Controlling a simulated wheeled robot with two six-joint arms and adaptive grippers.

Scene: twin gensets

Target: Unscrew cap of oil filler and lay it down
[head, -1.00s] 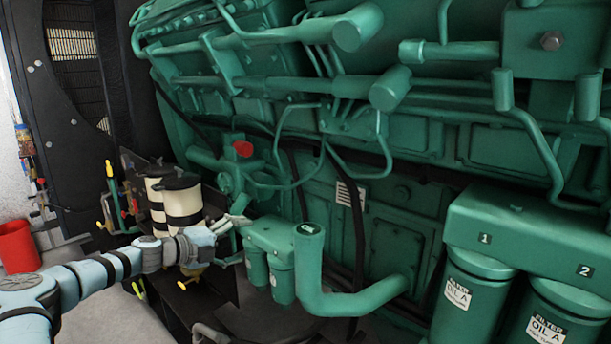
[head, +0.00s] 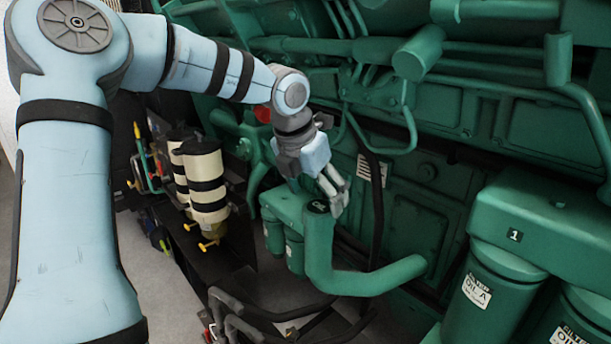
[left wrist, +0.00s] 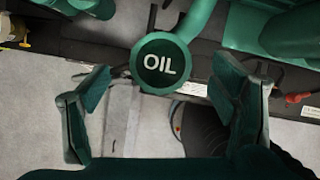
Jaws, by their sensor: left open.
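The oil filler is a green bent pipe (head: 320,250) that rises beside the engine. Its round dark cap (head: 318,207) sits on top of the pipe. In the left wrist view the cap (left wrist: 161,63) shows face-on with the white word OIL. My left gripper (head: 335,195) is above and beside the cap in the head view, pointing down. In the left wrist view its two fingers (left wrist: 158,100) are wide apart with nothing between them, and the cap lies a little beyond the gap, apart from both fingers. My right gripper is not in view.
Green oil filters (head: 478,290) stand at the right. Cream canisters with black bands (head: 207,180) stand left of the filler. Green engine pipes (head: 420,55) run above, and black hoses (head: 375,200) pass behind the filler. Grey floor (head: 165,290) shows at lower left.

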